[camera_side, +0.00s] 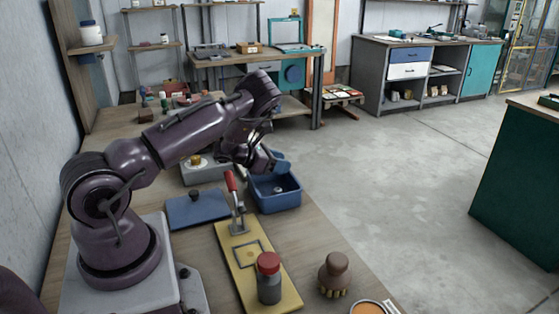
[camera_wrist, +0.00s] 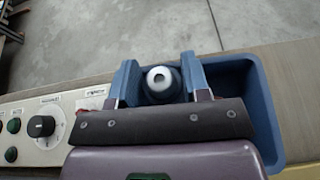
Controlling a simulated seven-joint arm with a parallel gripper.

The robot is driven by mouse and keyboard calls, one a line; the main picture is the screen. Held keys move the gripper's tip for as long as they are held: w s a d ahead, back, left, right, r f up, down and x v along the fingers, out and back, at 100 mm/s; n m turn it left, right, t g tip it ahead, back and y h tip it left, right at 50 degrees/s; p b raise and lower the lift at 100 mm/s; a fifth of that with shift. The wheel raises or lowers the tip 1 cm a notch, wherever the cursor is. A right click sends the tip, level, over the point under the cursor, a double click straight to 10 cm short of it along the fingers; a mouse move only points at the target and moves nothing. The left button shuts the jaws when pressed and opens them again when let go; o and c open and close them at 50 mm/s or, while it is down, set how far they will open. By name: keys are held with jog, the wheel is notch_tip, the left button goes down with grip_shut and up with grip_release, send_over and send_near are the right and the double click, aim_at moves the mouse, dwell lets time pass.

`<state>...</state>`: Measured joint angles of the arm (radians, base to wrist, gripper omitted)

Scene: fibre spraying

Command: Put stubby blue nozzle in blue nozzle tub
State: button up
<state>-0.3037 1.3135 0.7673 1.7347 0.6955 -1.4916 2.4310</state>
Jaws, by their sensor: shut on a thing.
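The blue tub (camera_side: 275,206) stands on the bench near its right edge in the side view. In the wrist view its rim and inner wall (camera_wrist: 262,100) show to the right of and behind my gripper. My gripper (camera_wrist: 160,80) has blue fingers and is shut on a blue nozzle with a pale round opening (camera_wrist: 160,75). In the side view my gripper (camera_side: 281,162) is low at the tub's back edge. A small pale spot shows inside the tub. The nozzle's lower end and its gap to the tub floor are hidden.
A grey control box (camera_side: 203,173) with a knob stands left of the tub. A flat blue plate (camera_side: 197,209) and a yellow board (camera_side: 245,265) with a red-handled clamp (camera_side: 231,182) lie nearer. A red-capped jar (camera_side: 269,280) and a brown-handled brush (camera_side: 334,272) stand in front.

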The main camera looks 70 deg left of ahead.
jog(key=shift+f, duration=0.15)
jog(key=o, duration=0.9)
jog(key=shift+o, duration=0.2)
